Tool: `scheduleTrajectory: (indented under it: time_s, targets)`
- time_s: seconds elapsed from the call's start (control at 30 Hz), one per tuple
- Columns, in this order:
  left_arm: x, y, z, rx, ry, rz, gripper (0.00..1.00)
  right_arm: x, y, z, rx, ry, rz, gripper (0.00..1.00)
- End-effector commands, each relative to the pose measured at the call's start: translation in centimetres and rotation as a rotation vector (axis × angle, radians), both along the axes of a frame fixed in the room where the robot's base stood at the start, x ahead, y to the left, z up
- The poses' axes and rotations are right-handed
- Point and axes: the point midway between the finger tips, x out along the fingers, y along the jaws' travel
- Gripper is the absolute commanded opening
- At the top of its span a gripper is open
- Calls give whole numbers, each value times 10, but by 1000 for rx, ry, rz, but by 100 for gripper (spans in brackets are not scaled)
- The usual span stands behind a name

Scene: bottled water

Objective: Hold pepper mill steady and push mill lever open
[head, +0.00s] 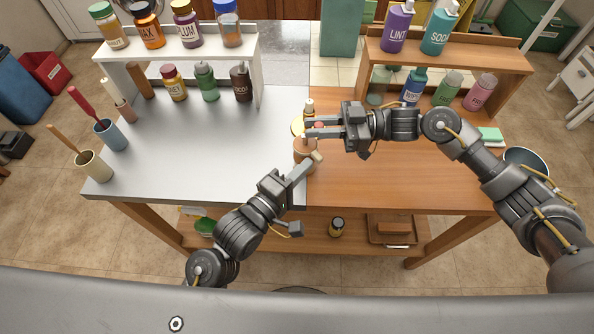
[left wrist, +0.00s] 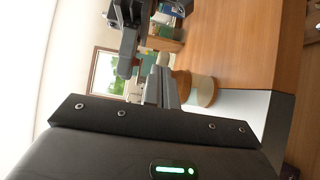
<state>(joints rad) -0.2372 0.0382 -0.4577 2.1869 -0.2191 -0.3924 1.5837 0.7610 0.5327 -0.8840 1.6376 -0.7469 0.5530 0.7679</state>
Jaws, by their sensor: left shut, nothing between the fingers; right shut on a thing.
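The pepper mill (head: 303,150), with a brown wooden body, stands at the seam between the grey and wooden tabletops. A pale lever-like piece (head: 317,157) sticks out on its near right side. My right gripper (head: 309,128) reaches in from the right and is shut on the mill's upper part, which its fingers partly hide. My left gripper (head: 309,164) is shut and empty, its tips close beside the mill and lever. In the left wrist view the mill (left wrist: 203,90) shows just beyond my left fingertips (left wrist: 165,78); I cannot tell whether they touch.
A white shelf (head: 180,49) with jars is at back left, a wooden shelf (head: 450,57) with bottles at back right. Cups with utensils (head: 93,165) stand at left. The front right tabletop is clear.

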Motion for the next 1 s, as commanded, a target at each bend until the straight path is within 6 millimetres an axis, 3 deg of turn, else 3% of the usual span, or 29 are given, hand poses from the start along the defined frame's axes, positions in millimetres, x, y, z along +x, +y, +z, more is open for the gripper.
scheduleTrajectory:
  time_s: [0.17,0.3,0.7,1.0]
  targets:
    - [-9,12,-1,4,1,1,0,0,0,0,0,0,0,0]
    - [-25,33,-1,6,1,0,0,0,0,0,0,0,0,0]
    - [-104,44,-1,1,3,0,0,0,0,0,0,0,0,0]
    - [-122,47,0,1,0,1,0,0,0,0,0,0,0,0]
